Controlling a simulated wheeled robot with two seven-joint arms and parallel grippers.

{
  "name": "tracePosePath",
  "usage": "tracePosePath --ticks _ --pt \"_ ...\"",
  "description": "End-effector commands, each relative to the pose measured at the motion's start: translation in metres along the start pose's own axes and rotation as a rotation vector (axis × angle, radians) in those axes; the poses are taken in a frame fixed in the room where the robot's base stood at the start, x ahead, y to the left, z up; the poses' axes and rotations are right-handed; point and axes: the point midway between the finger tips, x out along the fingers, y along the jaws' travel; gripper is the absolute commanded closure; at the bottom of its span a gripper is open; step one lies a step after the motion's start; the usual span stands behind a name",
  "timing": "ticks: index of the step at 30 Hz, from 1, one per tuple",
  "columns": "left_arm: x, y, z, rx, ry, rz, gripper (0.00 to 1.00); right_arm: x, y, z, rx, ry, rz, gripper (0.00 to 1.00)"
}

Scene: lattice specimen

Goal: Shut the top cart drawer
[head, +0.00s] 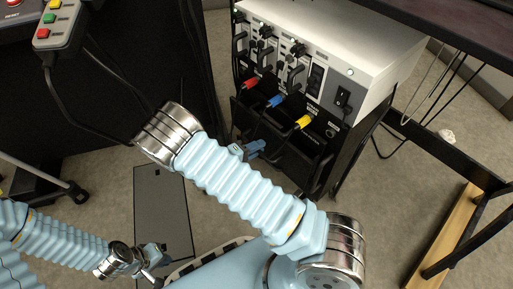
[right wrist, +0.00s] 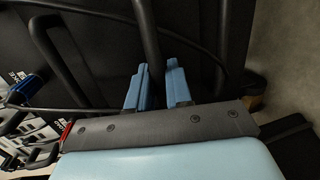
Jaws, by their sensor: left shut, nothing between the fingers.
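The black cart (head: 358,143) stands right of centre in the head view, with its dark drawer fronts (head: 308,158) facing my right arm. How far the top drawer stands out is hard to tell against the dark front. My right gripper (head: 256,149) is at the cart's front. In the right wrist view its two blue fingers (right wrist: 158,88) are apart, with a black bar (right wrist: 148,35) running in line with the gap. Whether they press on the bar is unclear. My left gripper (head: 157,260) is shut and empty, low at the left, away from the cart.
A grey-white unit (head: 335,50) with red, blue and yellow plugs sits on the cart. Black cables hang across its front. A button pendant (head: 57,24) is at the upper left. A black frame with a wooden bar (head: 448,240) stands at the right. Grey floor shows between.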

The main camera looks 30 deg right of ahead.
Motion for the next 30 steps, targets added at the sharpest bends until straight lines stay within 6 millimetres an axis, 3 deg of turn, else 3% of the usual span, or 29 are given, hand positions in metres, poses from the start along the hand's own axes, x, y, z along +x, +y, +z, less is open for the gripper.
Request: tracePosePath --ticks 7,15,24,25,28,30 --pt "-0.001 0.0 0.0 0.0 0.0 0.0 1.0 0.001 0.0 0.0 0.0 0.0 -0.001 1.0" --pt "-0.013 0.005 0.001 0.001 -0.003 0.0 1.0 0.036 0.009 -0.003 0.0 -0.002 -0.002 1.0" --pt "-0.012 0.004 0.001 0.001 -0.004 0.0 1.0 0.042 0.009 -0.003 0.001 0.0 0.002 1.0" --pt "-0.012 0.004 0.001 0.001 -0.004 0.0 1.0 0.042 0.009 -0.003 0.001 0.0 0.002 0.8" --pt "-0.012 0.004 0.001 0.001 -0.004 0.0 1.0 0.042 0.009 -0.003 0.001 -0.001 0.002 0.64" --pt "-0.012 0.004 0.001 0.001 -0.004 0.0 1.0 0.042 0.009 -0.003 0.001 -0.001 0.003 0.63"
